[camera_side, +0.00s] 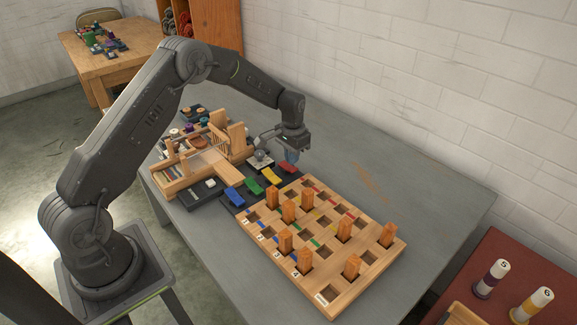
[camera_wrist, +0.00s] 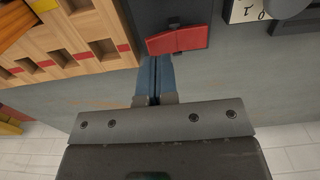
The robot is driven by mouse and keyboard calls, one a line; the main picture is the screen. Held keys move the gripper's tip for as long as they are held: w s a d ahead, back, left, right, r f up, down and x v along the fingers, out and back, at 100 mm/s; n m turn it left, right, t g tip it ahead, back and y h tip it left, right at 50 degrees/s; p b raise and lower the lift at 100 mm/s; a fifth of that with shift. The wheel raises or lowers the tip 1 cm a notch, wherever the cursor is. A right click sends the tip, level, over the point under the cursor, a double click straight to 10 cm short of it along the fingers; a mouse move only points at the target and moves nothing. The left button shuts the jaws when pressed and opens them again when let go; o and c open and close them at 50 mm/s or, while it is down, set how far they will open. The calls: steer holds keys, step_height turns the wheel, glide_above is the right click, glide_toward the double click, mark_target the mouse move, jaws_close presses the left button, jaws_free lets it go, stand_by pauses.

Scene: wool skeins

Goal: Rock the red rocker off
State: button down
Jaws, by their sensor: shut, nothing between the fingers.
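The red rocker (camera_side: 287,168) is at the far right end of a row of coloured rockers on a dark panel. In the wrist view the red rocker (camera_wrist: 178,41) shows as a bar with a crease near its middle. Its faces look differently tilted, but I cannot tell which end is down. My gripper (camera_side: 291,158) is shut and empty, its blue fingers pointing down close to the red rocker. In the wrist view the fingertips (camera_wrist: 154,60) are just beside the red rocker's near edge; I cannot tell if they touch.
Yellow (camera_side: 271,176), green (camera_side: 253,186) and blue (camera_side: 234,197) rockers line the same panel. A wooden board (camera_side: 318,292) with several upright pegs stands in front. A wooden rack (camera_side: 237,143) is to the left. The grey table (camera_side: 430,200) is clear at right.

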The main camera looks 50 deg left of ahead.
steer(key=shift+f, duration=1.45)
stand_by(0.7)
steer(key=shift+r, duration=3.5)
steer(key=shift+r, duration=0.3)
step_height(320, 180, up, 11)
steer(key=t, duration=0.1)
glide_above(292, 168)
steer(key=s+d, duration=0.4)
steer(key=s, duration=0.1)
steer(key=s+d+r+t, duration=0.2)
steer(key=s+d+r, duration=0.2)
steer(key=s+r, duration=0.35)
steer(key=s+d+r+t, duration=0.1)
steer(key=s+d, duration=0.1)
steer(key=s, duration=0.8)
steer(key=s+d+r+t, duration=0.1)
steer(key=s+d, duration=0.2)
steer(key=s, duration=0.7)
steer(key=shift+r+t, duration=0.15)
steer(key=shift+t, duration=0.15)
